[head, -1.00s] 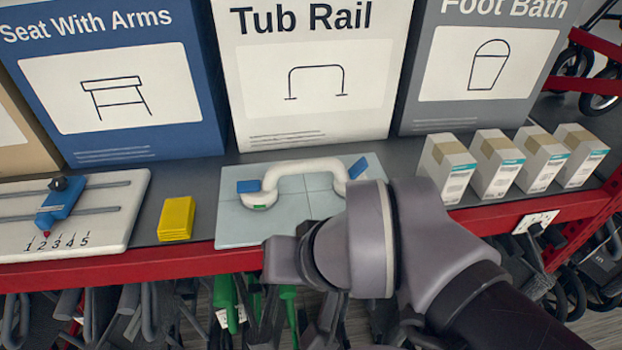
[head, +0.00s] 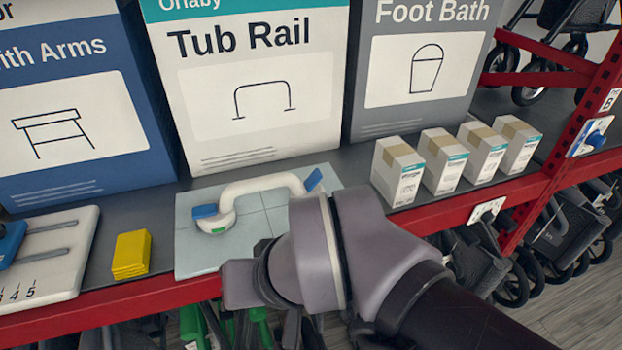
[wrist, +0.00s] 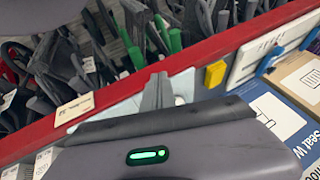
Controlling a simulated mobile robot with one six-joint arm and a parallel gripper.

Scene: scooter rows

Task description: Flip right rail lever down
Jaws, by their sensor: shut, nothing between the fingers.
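The white tub rail (head: 258,186) lies on a pale tiled board (head: 196,258) on the shelf. Its left blue lever (head: 205,211) lies low beside the left foot, where a small green mark shows. Its right blue lever (head: 313,179) sticks up at a tilt at the right end; the right foot is hidden behind my arm. In the wrist view my gripper (wrist: 158,90) is shut and empty, over the pale board (wrist: 182,82). In the head view my wrist links hide the fingers, so contact with the rail cannot be told.
A yellow block (head: 131,254) and a white slider board (head: 62,262) stand to the left. Several small white boxes (head: 398,172) stand to the right. The large Tub Rail box (head: 255,130) is behind. A red shelf edge (head: 150,300) runs along the front.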

